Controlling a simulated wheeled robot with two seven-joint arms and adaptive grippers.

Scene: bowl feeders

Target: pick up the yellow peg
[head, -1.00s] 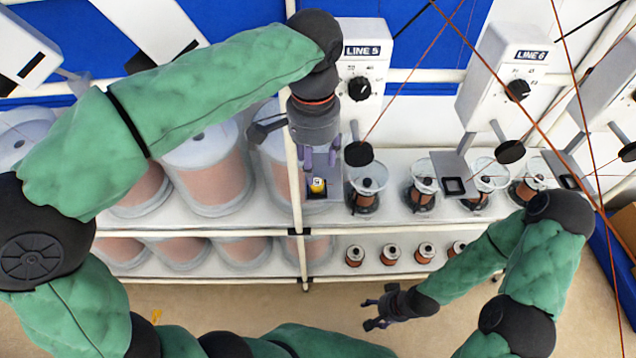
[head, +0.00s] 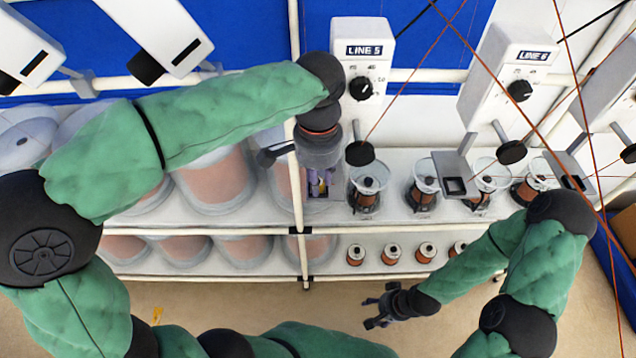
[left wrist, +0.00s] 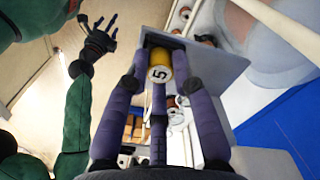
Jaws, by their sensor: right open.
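The yellow peg (left wrist: 160,66) shows in the left wrist view as a short cylinder with a "5" on its white end. It is between the fingertips of my left gripper (left wrist: 158,52), at a grey bracket plate (left wrist: 215,72). In the head view my left gripper (head: 319,182) is low over the bracket below the LINE 5 unit, and its fingers mostly hide the peg. Whether the fingers press on the peg is not clear. My right gripper (head: 376,312) is open and empty, low in front of the shelf; it also shows in the left wrist view (left wrist: 100,40).
The LINE 5 unit (head: 362,60) stands behind my left gripper. A white post (head: 294,70) is close on its left. Large spools (head: 215,180) are left of it, and glass bowls with small spools (head: 367,185) are right. Orange wires cross the right side.

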